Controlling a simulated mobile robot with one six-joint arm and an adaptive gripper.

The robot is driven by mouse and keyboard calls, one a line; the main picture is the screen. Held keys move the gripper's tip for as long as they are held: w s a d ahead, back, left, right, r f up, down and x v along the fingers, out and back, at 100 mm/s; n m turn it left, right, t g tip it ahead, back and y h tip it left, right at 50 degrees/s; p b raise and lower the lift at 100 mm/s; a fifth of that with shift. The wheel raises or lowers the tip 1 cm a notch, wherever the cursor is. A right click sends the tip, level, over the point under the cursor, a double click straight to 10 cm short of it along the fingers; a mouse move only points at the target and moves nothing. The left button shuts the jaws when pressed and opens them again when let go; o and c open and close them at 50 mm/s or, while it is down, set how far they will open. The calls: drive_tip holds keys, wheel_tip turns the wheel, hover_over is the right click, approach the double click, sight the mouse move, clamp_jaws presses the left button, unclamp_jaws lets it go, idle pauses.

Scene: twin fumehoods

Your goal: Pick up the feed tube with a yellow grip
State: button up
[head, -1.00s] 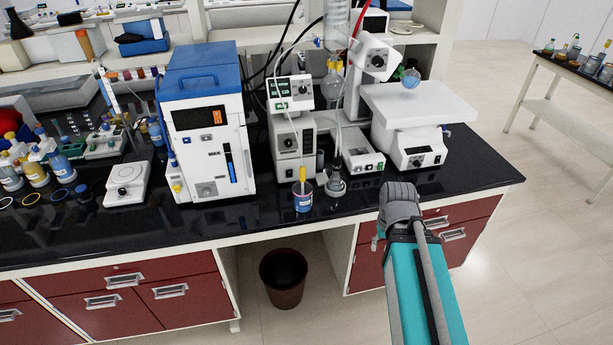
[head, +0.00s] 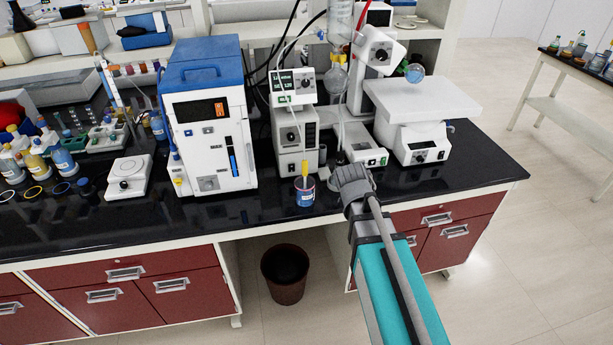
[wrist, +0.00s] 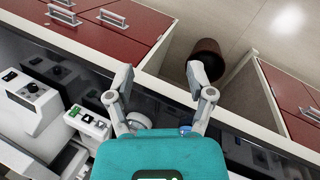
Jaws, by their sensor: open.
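The feed tube's yellow grip (head: 305,170) sticks up, near upright, from a small beaker (head: 305,195) of blue liquid with a pink band, near the bench's front edge. In the wrist view the blue beaker (wrist: 185,130) is partly hidden beside one finger, and I cannot make out the yellow grip there. My gripper (wrist: 160,74) is open, its two fingers spread with nothing between the tips. In the head view my wrist is just right of the beaker, and my fingers are hidden behind it.
A white blue-topped instrument (head: 210,115) stands left of the beaker, and a pump stack (head: 293,130) behind it. A white platform device (head: 420,115) stands at right. A round glass piece (wrist: 140,120) shows near my fingers. A dark bin (head: 285,275) is on the floor.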

drive_tip(key=w+a+n+t+h+b, duration=0.1)
drive_tip(key=w+a+n+t+h, duration=0.15)
drive_tip(key=w+a+n, duration=0.3)
drive_tip(key=n+t+h+b, duration=0.35)
drive_tip(key=n+t, duration=0.25)
drive_tip(key=n, duration=0.8)
approach(303, 171)
drive_tip(key=s+a+p, duration=0.1)
drive_tip(key=a, duration=0.1)
drive_tip(key=shift+s+r, duration=0.3)
drive_tip(key=shift+r, duration=0.1)
drive_tip(key=b+x, duration=0.3)
drive_tip(key=x, duration=0.4)
drive_tip(key=shift+w+d+f, duration=0.15)
drive_tip(key=shift+w+d, duration=0.05)
drive_tip(key=shift+d, duration=0.1)
drive_tip(key=shift+w+d+f, duration=0.1)
drive_tip(key=shift+w+d, duration=0.25)
drive_tip(key=shift+f, duration=0.1)
